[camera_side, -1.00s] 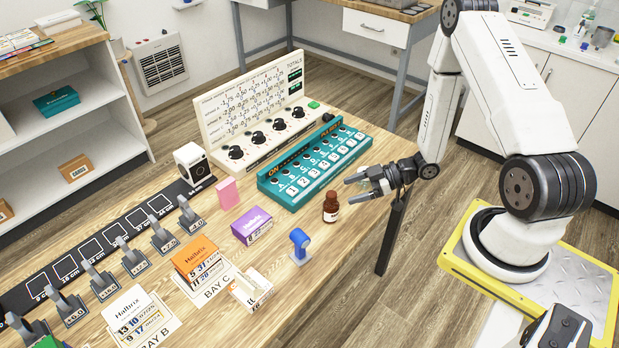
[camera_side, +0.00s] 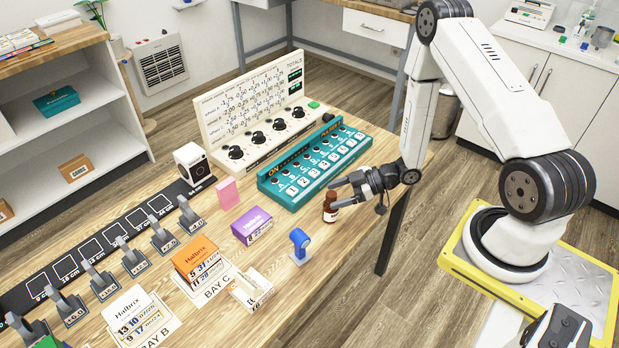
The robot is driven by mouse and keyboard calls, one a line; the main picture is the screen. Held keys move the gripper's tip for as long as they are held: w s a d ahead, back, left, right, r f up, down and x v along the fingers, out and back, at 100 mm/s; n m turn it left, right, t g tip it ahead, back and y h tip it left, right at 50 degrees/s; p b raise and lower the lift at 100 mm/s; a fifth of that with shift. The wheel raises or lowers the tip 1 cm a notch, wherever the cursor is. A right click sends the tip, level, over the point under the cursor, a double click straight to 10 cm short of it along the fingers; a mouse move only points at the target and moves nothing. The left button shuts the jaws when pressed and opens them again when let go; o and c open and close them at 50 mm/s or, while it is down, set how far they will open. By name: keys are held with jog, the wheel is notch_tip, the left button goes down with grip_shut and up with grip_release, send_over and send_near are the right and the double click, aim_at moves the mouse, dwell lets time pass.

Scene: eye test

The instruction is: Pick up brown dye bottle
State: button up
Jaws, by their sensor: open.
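The brown dye bottle (camera_side: 330,208) stands upright on the wooden table near its right edge. It has a pale label and a dark cap. My gripper (camera_side: 338,191) is open, with its fingers pointing left. In this view the fingers overlap the upper part of the bottle. I cannot tell whether the bottle is between the fingers or just beyond them, or whether they touch it.
A teal button panel (camera_side: 315,166) lies behind the bottle, close to my gripper. A blue stand (camera_side: 300,244) and a purple box (camera_side: 252,226) are to the left. A white totals board (camera_side: 252,100) stands farther back. Bare table lies in front of the bottle.

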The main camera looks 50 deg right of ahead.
jog(key=shift+x, duration=1.75)
grip_shut()
